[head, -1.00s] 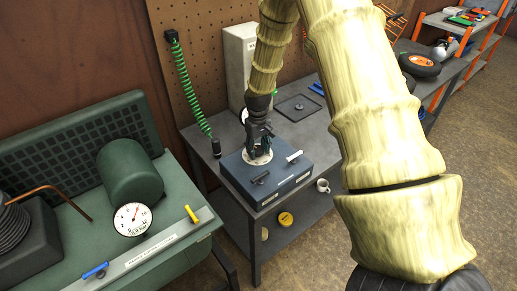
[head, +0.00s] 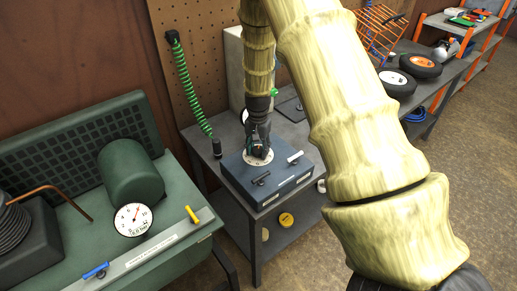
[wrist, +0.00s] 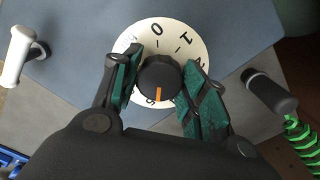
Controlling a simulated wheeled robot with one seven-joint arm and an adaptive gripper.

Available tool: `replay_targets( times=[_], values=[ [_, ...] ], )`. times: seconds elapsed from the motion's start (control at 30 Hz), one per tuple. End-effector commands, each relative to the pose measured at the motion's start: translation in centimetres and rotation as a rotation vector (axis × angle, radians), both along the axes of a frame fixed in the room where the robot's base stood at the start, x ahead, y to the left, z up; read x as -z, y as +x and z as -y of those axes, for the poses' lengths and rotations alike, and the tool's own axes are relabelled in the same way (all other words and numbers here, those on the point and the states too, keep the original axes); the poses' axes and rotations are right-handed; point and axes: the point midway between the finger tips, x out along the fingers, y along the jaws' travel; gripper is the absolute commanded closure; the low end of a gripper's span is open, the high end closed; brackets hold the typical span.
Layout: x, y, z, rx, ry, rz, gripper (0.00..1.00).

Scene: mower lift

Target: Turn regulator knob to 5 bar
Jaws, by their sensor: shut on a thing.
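The regulator knob (wrist: 159,78) is black with an orange pointer mark, which points toward the bottom of the wrist picture. It sits in the middle of a white dial (wrist: 190,45) with black numbers; 0 and 1 are readable, and others are partly hidden by the fingers. My gripper (wrist: 162,85) is shut on the knob, with one green-padded finger on each side. In the head view my gripper (head: 257,150) points down onto the dial on a blue box (head: 240,176). A round gauge (head: 133,220) has a red needle; its small reading is unclear.
A green coiled hose (head: 190,90) hangs at the left of the grey bench (head: 205,135). A green machine (head: 130,172) stands to the left.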

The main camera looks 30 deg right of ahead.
Motion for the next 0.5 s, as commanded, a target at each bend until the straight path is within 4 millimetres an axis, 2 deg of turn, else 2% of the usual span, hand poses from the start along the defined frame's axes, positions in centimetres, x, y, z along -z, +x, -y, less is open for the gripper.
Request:
replay_targets(
  times=[0.2, 0.5],
  values=[
    [-0.10, 0.23, -0.05, 0.114, -0.001, 0.003, 0.81],
    [-0.07, 0.26, -0.08, 0.184, 0.000, 0.004, 0.81]
  ],
)
